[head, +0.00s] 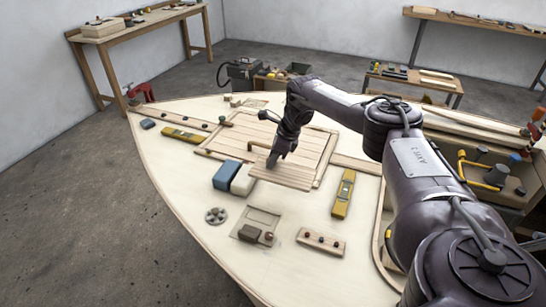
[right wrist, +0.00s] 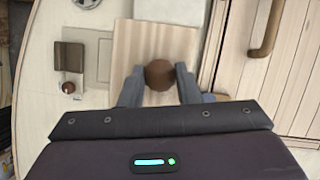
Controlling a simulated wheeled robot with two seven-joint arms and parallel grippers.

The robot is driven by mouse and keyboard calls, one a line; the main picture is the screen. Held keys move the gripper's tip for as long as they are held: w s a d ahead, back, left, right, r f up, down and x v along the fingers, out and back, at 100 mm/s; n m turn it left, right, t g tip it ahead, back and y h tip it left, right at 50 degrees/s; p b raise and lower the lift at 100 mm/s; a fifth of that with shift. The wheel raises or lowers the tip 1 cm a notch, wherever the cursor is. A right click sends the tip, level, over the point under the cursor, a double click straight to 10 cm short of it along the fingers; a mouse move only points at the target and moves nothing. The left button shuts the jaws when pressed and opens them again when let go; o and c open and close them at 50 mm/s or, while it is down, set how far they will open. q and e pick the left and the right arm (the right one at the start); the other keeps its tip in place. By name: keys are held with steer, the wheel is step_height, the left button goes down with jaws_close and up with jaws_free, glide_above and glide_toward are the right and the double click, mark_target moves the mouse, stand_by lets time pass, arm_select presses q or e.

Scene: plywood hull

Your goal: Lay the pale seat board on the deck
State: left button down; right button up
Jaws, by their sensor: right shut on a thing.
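The pale seat board (head: 283,178) is in the middle of the head view, over the deck (head: 180,185). In the right wrist view the seat board (right wrist: 130,45) has a round brown knob (right wrist: 160,74) between my fingers. My right gripper (head: 274,162) is shut on this knob, from above; it also shows in the right wrist view (right wrist: 159,88). The gripper hides part of the board. I cannot tell whether the board touches the deck or hangs just above it. My left gripper is not in view.
A blue and white block (head: 232,178) lies left of the board, and a yellow level (head: 343,193) lies right of it. A slatted hatch (head: 238,136) is behind. A recessed plate (head: 255,225) and a strip with knobs (head: 320,242) are in front. The deck's left side is mostly clear.

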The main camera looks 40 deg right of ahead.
mark_target(283, 167)
steer(key=shift+f+b, duration=4.2)
steer(key=shift+f, duration=1.6)
steer(key=o, duration=1.2)
steer(key=shift+c, duration=0.2)
steer(key=v, duration=0.8)
